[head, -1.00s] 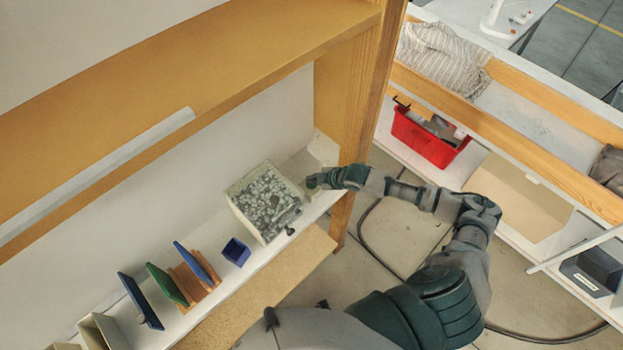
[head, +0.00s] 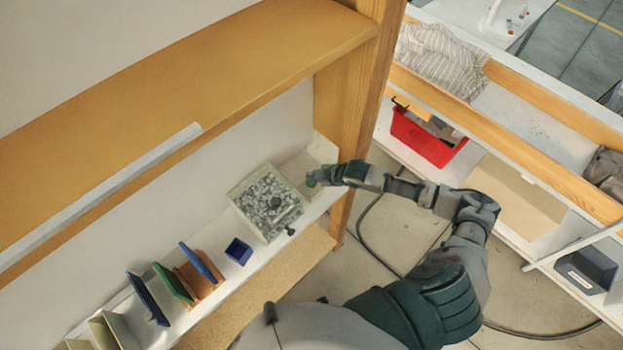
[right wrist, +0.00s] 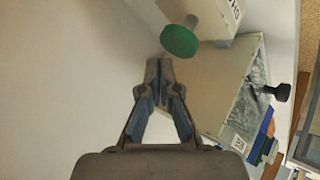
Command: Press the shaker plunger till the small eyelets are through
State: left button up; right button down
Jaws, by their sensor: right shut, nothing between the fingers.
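The shaker box (head: 236,190), pale-walled with a mass of grey speckled bits on top, stands on the white lower shelf. A dark knob (head: 291,231) sticks out of its front; it also shows in the right wrist view (right wrist: 281,92). The round green plunger head (right wrist: 180,40) sticks out of a pale labelled block (right wrist: 216,18) beside the box. In the head view, the plunger head (head: 311,181) is at my right gripper's tip. My right gripper (right wrist: 158,62) is shut and empty, its tips just beside the green head; contact is unclear. My left gripper is out of view.
A small blue bin (head: 238,251) and upright blue, green and brown panels (head: 172,283) stand left on the shelf. The upper wooden shelf (head: 200,90) overhangs behind. A wooden post (head: 357,110) rises close to my right gripper. A red bin (head: 425,140) sits farther right.

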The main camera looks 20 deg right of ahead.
aim_at(313, 182)
notch_tip(313, 182, up, 3)
jog(key=p, duration=0.3)
jog(key=shift+r, duration=1)
